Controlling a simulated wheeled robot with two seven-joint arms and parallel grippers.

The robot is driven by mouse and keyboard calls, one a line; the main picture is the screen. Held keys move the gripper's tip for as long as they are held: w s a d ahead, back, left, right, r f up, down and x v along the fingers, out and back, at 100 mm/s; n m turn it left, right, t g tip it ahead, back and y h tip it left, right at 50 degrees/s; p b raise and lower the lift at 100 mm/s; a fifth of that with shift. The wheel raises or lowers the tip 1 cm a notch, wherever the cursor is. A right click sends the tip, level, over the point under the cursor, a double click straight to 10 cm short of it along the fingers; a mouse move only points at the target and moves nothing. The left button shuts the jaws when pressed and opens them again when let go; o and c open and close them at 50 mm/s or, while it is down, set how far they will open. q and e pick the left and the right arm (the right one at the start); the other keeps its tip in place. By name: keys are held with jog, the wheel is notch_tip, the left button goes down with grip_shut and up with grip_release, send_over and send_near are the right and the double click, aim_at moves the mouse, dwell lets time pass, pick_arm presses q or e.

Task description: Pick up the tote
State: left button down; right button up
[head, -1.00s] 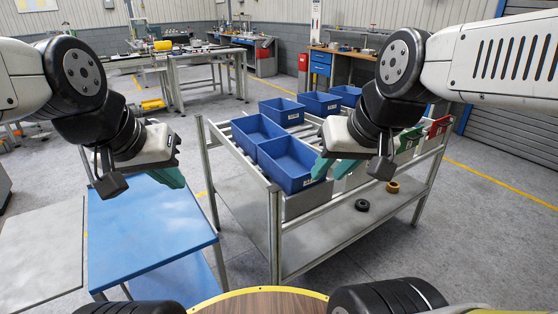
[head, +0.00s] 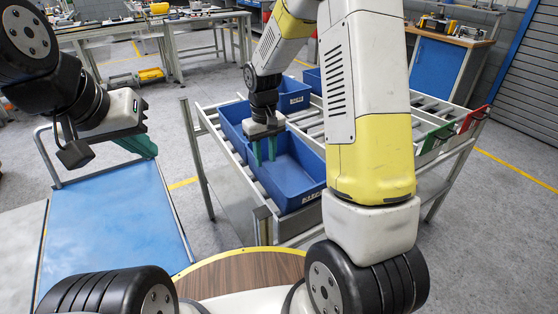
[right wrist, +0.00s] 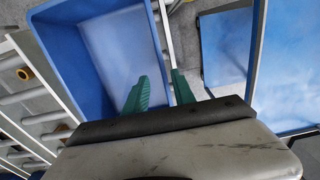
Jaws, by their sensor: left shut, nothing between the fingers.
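The near blue tote (head: 298,185) is an open, empty bin with a white label, sitting on the roller rack. My right gripper (head: 265,151) points down at its left wall. In the right wrist view the tote (right wrist: 95,60) fills the left side. The green fingers of my right gripper (right wrist: 160,92) are apart, one over the tote's inside and one outside, with the wall running between them. I cannot see clear contact. My left gripper (head: 146,146) is shut and empty, above the blue-topped table and well left of the totes.
The rack (head: 190,130) has a metal frame around the totes. The blue-topped table (head: 115,215) is bare.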

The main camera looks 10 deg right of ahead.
aim_at(265, 186)
jog(key=f, duration=0.8)
jog(key=shift+a+f, duration=0.2)
grip_shut()
dwell(1.2)
